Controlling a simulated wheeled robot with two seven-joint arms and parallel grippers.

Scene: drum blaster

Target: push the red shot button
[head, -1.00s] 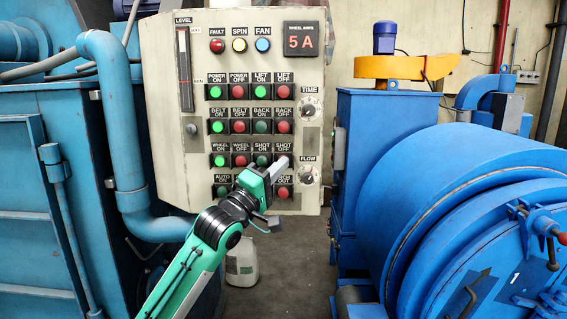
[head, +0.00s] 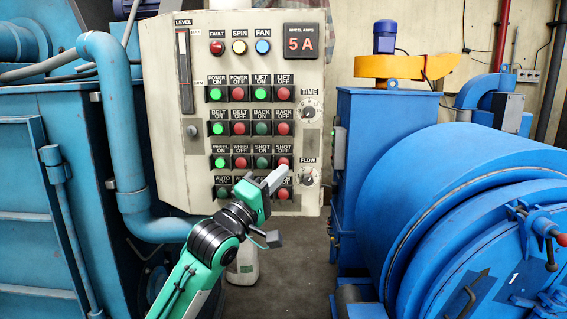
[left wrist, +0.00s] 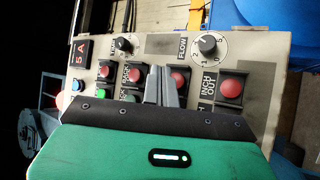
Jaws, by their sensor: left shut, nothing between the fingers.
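The red SHOT OFF button (head: 283,162) is on the right of the third button row of the cream control panel (head: 165,120). My left gripper (head: 284,171) is shut and empty, its tips just below this button in the head view. In the left wrist view the shut fingers (left wrist: 162,86) point at the panel, close to the left of the red SHOT OFF button (left wrist: 180,79). I cannot tell whether the tips touch the panel. The left arm hides part of the bottom row. My right gripper is not in view.
The green SHOT ON button (head: 262,162) is left of SHOT OFF. The FLOW knob (head: 307,177) is to its right, and the red INCH OUT button (left wrist: 230,88) is below it. A large blue drum (head: 430,200) stands at the right, blue pipework (head: 125,130) at the left.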

